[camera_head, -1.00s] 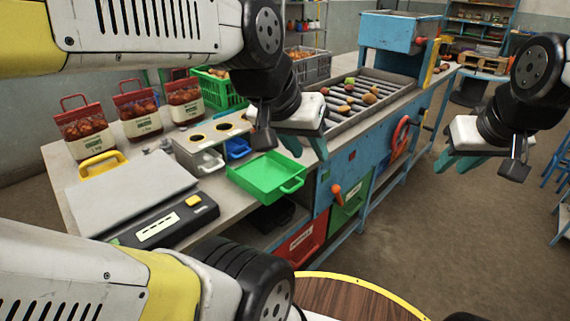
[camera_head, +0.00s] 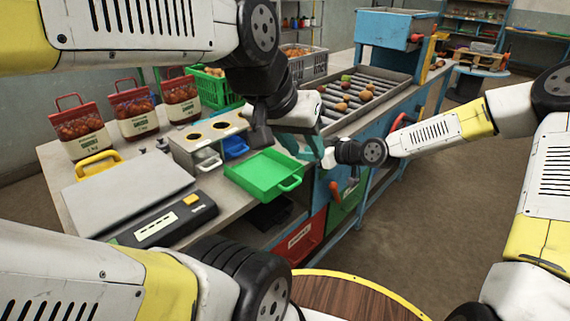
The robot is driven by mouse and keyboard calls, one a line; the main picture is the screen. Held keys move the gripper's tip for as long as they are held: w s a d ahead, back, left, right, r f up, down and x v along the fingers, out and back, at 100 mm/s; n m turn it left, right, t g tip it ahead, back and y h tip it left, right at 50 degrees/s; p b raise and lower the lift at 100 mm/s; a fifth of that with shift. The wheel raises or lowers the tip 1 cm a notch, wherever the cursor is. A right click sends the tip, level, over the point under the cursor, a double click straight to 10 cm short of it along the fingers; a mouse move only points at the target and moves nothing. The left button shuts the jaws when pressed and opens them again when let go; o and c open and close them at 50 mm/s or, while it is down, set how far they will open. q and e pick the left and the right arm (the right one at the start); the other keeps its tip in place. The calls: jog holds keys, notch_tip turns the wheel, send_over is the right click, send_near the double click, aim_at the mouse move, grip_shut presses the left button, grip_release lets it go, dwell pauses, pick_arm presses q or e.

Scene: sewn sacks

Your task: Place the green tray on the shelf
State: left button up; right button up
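The green tray (camera_head: 258,178) sits empty and level at the front edge of the workbench, its handle facing the front right. My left gripper (camera_head: 303,147) points down just behind and to the right of the tray, apart from it. Its teal fingers look spread, with nothing between them. My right gripper (camera_head: 322,158) reaches in from the right and is close to the left one, right of the tray; its fingers overlap the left gripper's in the picture and are hard to make out. A shelf unit (camera_head: 478,22) with goods stands far back at the right.
A blue roller sorter (camera_head: 375,92) carrying fruit stands behind the grippers. Left of the tray are a box with round holes (camera_head: 212,135), a scale (camera_head: 170,220) and several bagged fruit packs (camera_head: 136,112). A round wooden table (camera_head: 345,296) is in front. Floor at right is clear.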

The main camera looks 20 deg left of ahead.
aim_at(285, 156)
jog(key=shift+s+a+f+y, duration=0.15)
jog(key=shift+s+a+f, duration=0.2)
jog(key=shift+a, duration=0.2)
jog(key=shift+s+a+f+y, duration=0.15)
jog(key=shift+s+a+f, duration=0.15)
jog(key=shift+a, duration=0.25)
jog(key=x, duration=0.6)
jog(key=shift+w+a+f, duration=0.15)
jog(key=shift+a, duration=0.1)
grip_shut()
dwell(0.3)
